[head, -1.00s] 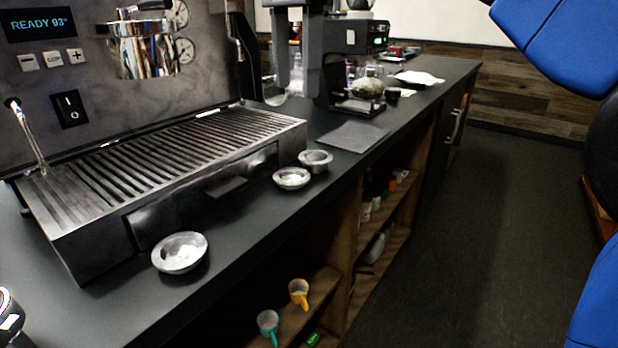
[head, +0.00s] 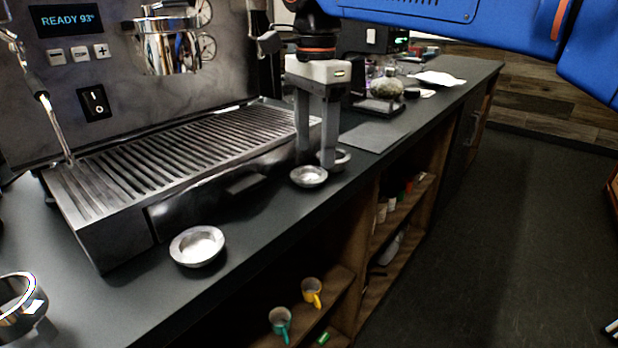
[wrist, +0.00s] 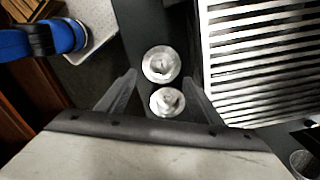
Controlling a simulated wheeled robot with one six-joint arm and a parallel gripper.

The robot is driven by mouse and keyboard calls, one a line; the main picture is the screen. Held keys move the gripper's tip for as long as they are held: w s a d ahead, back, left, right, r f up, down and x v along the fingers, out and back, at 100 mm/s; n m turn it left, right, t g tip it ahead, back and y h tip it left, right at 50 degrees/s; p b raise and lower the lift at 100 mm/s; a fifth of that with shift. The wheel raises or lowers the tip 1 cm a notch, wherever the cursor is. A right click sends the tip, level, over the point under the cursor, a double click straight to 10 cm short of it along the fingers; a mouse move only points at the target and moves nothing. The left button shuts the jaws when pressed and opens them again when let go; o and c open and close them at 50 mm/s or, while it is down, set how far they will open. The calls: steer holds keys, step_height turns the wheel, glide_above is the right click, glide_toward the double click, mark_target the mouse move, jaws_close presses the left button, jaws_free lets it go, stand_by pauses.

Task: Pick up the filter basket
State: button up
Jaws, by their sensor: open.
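Three small round metal baskets stand on the dark counter, and I cannot tell which one is the filter basket. One larger, shallow basket (head: 197,246) is at the front left. A second basket (head: 309,177) and a third basket (head: 344,158) are close together by the machine's right corner; the third is partly hidden behind a finger. My gripper (head: 315,162) points down over this pair, open and empty. In the wrist view, the pair shows as an upper basket (wrist: 161,64) and a lower basket (wrist: 167,102), in line between my open fingers (wrist: 160,78).
The espresso machine's slatted drip tray (head: 190,150) stands close left of my gripper. A flat grey mat (head: 375,136) and a grinder (head: 385,90) lie further back.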

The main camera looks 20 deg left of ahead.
mark_target(312, 179)
steer(key=shift+s+a+f, duration=0.1)
steer(key=shift+f, duration=1.1)
steer(key=shift+s+a+f, duration=0.1)
steer(key=shift+f, duration=1.05)
steer(key=shift+c, duration=0.4)
steer(key=c, duration=0.6)
steer(key=shift+r, duration=0.1)
